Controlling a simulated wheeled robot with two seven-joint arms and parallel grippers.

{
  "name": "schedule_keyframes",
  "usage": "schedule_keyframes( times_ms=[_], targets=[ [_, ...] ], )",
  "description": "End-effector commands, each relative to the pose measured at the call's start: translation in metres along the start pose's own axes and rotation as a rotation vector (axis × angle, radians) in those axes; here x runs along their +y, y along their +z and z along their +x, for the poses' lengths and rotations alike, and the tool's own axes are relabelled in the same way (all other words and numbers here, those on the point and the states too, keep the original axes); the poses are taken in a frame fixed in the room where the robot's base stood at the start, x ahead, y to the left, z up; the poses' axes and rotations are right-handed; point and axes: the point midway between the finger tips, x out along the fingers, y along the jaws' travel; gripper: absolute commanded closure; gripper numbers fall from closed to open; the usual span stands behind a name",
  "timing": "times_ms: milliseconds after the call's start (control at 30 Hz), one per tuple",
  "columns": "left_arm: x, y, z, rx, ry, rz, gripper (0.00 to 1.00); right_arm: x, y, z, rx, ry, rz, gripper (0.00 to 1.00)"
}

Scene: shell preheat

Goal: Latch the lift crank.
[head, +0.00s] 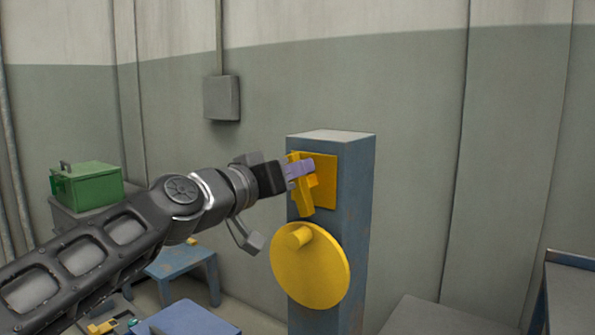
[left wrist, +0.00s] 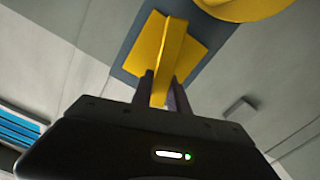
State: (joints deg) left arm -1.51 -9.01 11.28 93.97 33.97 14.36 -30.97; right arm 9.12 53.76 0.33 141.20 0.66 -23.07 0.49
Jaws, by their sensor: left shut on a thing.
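A blue-grey post (head: 352,220) stands in the middle of the head view. A yellow plate (head: 326,184) is fixed high on its face, with a yellow lever (head: 304,200) in front of it. The lever slants slightly and its lower end points down. Below it is a round yellow crank disc (head: 322,272) with a stubby knob (head: 298,237). My left gripper (head: 300,170) is shut on the yellow lever and hides part of it. In the left wrist view the lever (left wrist: 170,50) stands between the two fingers (left wrist: 164,90). My right gripper is not in view.
A green box (head: 92,187) sits on a stand at the left. A blue stool (head: 180,265) and a blue surface (head: 190,320) are low in front. A grey wall box (head: 222,98) hangs behind. A grey table (head: 572,285) is at the right edge.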

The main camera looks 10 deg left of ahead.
Motion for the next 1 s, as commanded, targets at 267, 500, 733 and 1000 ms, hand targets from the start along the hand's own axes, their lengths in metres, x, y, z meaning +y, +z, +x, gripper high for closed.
schedule_keyframes(
  times_ms=[267, 500, 733, 1000],
  targets=[
    [-0.007, 0.002, 0.000, -0.001, 0.000, -0.262, 1.00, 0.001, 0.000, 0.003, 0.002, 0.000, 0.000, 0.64],
    [-0.013, 0.004, 0.000, -0.001, -0.001, -0.490, 1.00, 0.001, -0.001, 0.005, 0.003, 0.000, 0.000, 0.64],
    [-0.018, 0.007, 0.000, -0.001, 0.000, -0.708, 1.00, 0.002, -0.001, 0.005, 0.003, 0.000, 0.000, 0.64],
    [-0.023, 0.012, 0.000, -0.001, -0.001, -0.959, 1.00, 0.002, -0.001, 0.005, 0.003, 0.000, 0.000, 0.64]
  ],
)
